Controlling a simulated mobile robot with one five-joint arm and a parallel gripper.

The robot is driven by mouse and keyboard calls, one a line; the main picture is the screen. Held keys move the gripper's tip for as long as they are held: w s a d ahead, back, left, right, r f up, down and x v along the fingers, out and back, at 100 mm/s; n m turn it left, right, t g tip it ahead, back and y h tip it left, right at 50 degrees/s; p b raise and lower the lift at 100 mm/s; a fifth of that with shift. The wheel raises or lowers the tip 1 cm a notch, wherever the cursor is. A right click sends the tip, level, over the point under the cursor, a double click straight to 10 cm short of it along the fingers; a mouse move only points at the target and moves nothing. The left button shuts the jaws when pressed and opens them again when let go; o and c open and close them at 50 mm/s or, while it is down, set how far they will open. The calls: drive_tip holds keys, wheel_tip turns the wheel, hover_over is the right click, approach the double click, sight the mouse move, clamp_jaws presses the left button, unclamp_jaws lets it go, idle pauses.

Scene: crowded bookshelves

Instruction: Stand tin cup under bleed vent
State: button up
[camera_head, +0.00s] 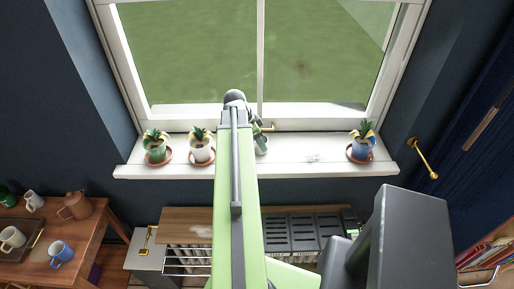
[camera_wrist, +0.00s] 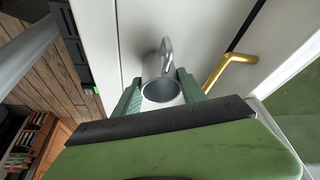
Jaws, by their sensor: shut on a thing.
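In the wrist view, my gripper (camera_wrist: 158,80) has its two green fingers on either side of a grey metal tin cup (camera_wrist: 160,93) and is shut on it. The cup's open mouth and handle show. White sill or window frame surface lies behind the cup; I cannot tell whether they touch. In the head view, my arm reaches to the window sill (camera_head: 310,168) and hides most of the gripper. A small grey-green piece (camera_head: 262,145) shows just right of the arm's end. I cannot identify the bleed vent for sure; a brass fitting (camera_head: 147,240) shows at the lower left.
Potted plants stand on the sill: green (camera_head: 156,150), white (camera_head: 201,150) and blue (camera_head: 361,148). A brass window handle (camera_wrist: 232,66) is close right of the gripper. A wooden table (camera_head: 85,240) at left holds mugs.

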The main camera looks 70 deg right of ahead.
drive_tip(key=shift+w+a+f, duration=0.1)
drive_tip(key=shift+w, duration=0.05)
drive_tip(key=shift+f, duration=0.2)
drive_tip(key=o, duration=1.4)
drive_tip(key=shift+c, duration=0.2)
